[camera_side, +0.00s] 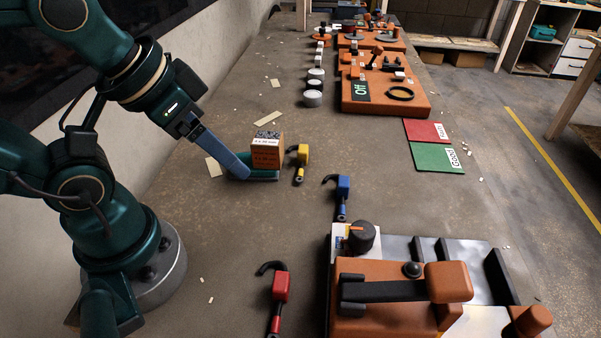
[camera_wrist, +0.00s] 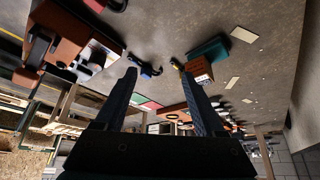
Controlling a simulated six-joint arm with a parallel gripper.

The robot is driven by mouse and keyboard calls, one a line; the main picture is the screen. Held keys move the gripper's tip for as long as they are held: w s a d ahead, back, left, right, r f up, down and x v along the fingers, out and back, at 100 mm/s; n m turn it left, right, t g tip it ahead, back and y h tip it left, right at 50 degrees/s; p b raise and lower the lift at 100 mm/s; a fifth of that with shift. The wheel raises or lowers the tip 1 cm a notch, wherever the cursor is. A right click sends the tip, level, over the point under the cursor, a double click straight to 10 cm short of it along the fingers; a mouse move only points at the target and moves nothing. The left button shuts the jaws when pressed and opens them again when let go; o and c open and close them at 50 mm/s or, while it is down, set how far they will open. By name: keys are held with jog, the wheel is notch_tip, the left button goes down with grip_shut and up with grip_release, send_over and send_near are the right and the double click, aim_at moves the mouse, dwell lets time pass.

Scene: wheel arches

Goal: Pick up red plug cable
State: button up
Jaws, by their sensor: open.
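The red plug cable (camera_side: 281,287) lies on the table at the bottom of the side view, with a black hooked end and a cord running down out of frame. In the wrist view, a red part (camera_wrist: 96,5) at the top edge looks like it, mostly cut off. A blue plug cable (camera_side: 343,187) and a yellow plug cable (camera_side: 302,156) lie farther up the table. My gripper (camera_side: 240,174) is up and left of the red plug, in front of a labelled block in the picture. In the wrist view my gripper (camera_wrist: 160,80) has its fingers wide apart with nothing between them.
An orange machine (camera_side: 385,270) stands right of the red plug. Red (camera_side: 426,130) and green (camera_side: 437,157) cards lie at the right edge. Table around the red plug's left side is clear.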

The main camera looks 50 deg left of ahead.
jog(key=shift+o, duration=0.2)
jog(key=n+g+h, duration=0.5)
jog(key=g, duration=0.2)
send_near(281, 282)
jog(key=f+n+g+h, duration=0.1)
jog(key=f+n+h, duration=0.1)
jog(key=f+n+g+h, duration=0.1)
jog(key=f+n+h, duration=0.1)
jog(key=n, duration=0.1)
jog(key=w+f+n+g+h, duration=0.1)
jog(key=f+n+h, duration=0.1)
jog(key=n+h, duration=0.1)
jog(key=shift+d+f, duration=0.25)
jog(key=shift+s+f+g+h, duration=0.3)
jog(key=shift+f+g, duration=0.1)
jog(key=shift+g, duration=0.1)
jog(key=shift+n, duration=0.3)
jog(key=shift+x, duration=2.5)
jog(key=shift+c, duration=0.3)
grip_shut()
